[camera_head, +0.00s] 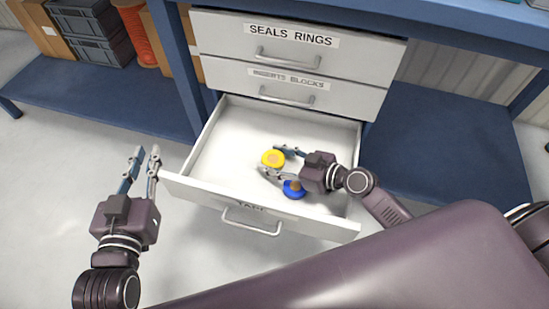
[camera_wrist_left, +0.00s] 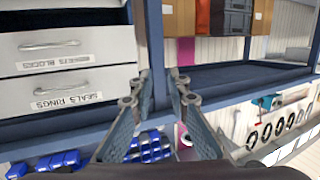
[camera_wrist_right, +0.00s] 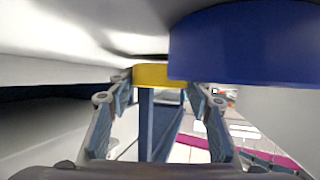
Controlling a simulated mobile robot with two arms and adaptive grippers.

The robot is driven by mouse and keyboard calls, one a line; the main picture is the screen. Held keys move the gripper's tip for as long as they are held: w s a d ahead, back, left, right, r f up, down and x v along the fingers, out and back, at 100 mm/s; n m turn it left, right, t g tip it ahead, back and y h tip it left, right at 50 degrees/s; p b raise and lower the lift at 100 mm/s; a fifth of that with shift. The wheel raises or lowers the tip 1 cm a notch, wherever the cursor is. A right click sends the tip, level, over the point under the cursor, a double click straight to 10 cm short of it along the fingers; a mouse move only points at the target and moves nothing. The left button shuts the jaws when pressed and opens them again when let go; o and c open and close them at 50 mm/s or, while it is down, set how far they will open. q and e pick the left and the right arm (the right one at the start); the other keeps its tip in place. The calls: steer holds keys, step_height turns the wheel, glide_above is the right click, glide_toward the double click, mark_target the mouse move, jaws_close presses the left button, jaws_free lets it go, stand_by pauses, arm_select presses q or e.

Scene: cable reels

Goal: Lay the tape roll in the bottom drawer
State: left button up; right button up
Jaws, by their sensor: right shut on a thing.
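The bottom drawer (camera_head: 190,190) is pulled out, with a partly visible label on its front above the handle. My right gripper (camera_head: 272,160) is inside it, shut on a yellow tape roll (camera_head: 273,158) held between the fingertips. The yellow roll also shows between the fingers in the right wrist view (camera_wrist_right: 150,75). A blue roll (camera_head: 293,189) lies in the drawer beside the lower finger, and it looms large in the right wrist view (camera_wrist_right: 250,45). Whether the yellow roll touches the drawer floor I cannot tell. My left gripper (camera_head: 146,152) is open and empty, outside the drawer's left front corner.
Two closed drawers (camera_head: 300,45) labelled SEALS RINGS and INSERTS BLOCKS sit above the open one. A blue bench post (camera_head: 178,60) stands left of them. Grey crates (camera_head: 95,35) and an orange reel (camera_head: 137,35) stand on the lower shelf. The drawer's left and back floor is clear.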

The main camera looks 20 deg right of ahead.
steer(key=o, duration=1.2)
steer(key=shift+c, duration=0.2)
arm_select(q)
steer(key=shift+w+d+r, duration=0.1)
steer(key=shift+r, duration=0.15)
arm_select(e)
steer(key=shift+r+p, duration=0.65)
steer(key=shift+p, duration=0.2)
steer(key=shift+s+d+r, duration=0.1)
steer(key=shift+s+d, duration=0.45)
steer(key=shift+s, duration=0.1)
steer(key=v, duration=0.9)
steer(key=shift+s+b, duration=0.1)
steer(key=shift+b, duration=0.2)
arm_select(q)
steer(key=shift+s+a+f+g+y, duration=0.2)
steer(key=shift+s+f+g, duration=0.2)
steer(key=shift+f, duration=0.45)
steer(key=shift+s+a+f+g+y, duration=0.1)
steer(key=shift+s+a+f+g, duration=0.25)
steer(key=shift+f, duration=0.55)
steer(key=shift+s+a+f+g+y, duration=0.1)
steer(key=shift+s+f+g, duration=0.25)
steer(key=shift+f, duration=0.5)
arm_select(e)
steer(key=shift+s+d+r, duration=0.35)
steer(key=shift+r, duration=0.05)
